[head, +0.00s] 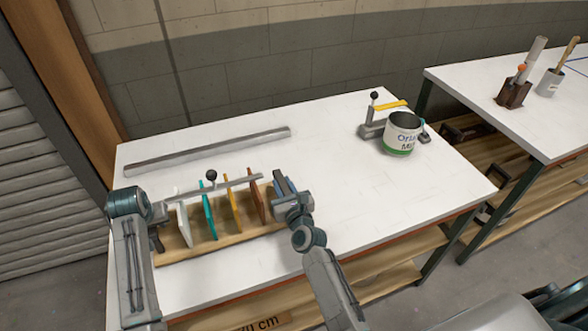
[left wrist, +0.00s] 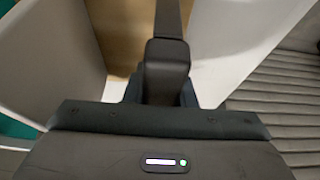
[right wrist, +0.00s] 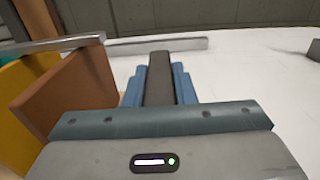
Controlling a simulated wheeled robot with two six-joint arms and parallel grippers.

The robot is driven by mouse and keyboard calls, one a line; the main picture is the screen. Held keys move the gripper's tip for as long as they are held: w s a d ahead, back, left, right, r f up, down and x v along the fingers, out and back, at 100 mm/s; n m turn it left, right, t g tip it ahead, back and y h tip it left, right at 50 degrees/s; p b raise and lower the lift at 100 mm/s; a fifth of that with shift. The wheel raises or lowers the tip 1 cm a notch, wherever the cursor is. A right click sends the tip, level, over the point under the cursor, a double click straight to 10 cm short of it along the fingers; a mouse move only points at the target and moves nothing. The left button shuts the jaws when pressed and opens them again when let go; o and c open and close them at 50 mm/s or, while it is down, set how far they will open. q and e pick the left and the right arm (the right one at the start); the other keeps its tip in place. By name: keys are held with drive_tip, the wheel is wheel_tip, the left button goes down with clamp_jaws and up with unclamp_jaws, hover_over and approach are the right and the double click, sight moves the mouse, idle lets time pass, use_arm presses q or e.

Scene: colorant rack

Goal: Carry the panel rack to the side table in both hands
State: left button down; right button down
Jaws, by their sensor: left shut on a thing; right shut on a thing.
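The panel rack (head: 235,238) has a pale wooden base at the left front of the white table (head: 330,235). White (head: 183,222), teal (head: 209,216), yellow (head: 232,203) and brown (head: 256,195) panels stand in it, under a grey bar with a black knob. My left gripper (head: 158,232) is shut on the rack's left end; the left wrist view shows a dark post (left wrist: 165,65) between its jaws. My right gripper (head: 283,188) is shut on the right end, around a dark post (right wrist: 160,78). I cannot tell whether the base touches the tabletop.
A grey rail (head: 205,150) lies behind the rack. A labelled can (head: 402,135) stands by a grey clamp-like fixture (head: 373,126) at the right. Across a gap, another white-topped table (head: 470,88) bears a brown holder (head: 513,95) and a light cup (head: 549,84).

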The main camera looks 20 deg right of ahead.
use_arm(q)
drive_tip(key=shift+f+b, duration=0.4)
drive_tip(key=shift+f, duration=0.15)
use_arm(e)
drive_tip(key=shift+f, duration=0.5)
use_arm(q)
drive_tip(key=c, duration=1.2)
unclamp_jaws()
drive_tip(key=shift+r, duration=0.1)
use_arm(e)
drive_tip(key=c, duration=1.2)
unclamp_jaws()
use_arm(q)
drive_tip(key=shift+s, duration=0.1)
use_arm(e)
drive_tip(key=shift+s+r, duration=0.1)
use_arm(q)
drive_tip(key=v, duration=1.2)
use_arm(e)
drive_tip(key=s, duration=1.2)
drive_tip(key=shift+d, duration=0.2)
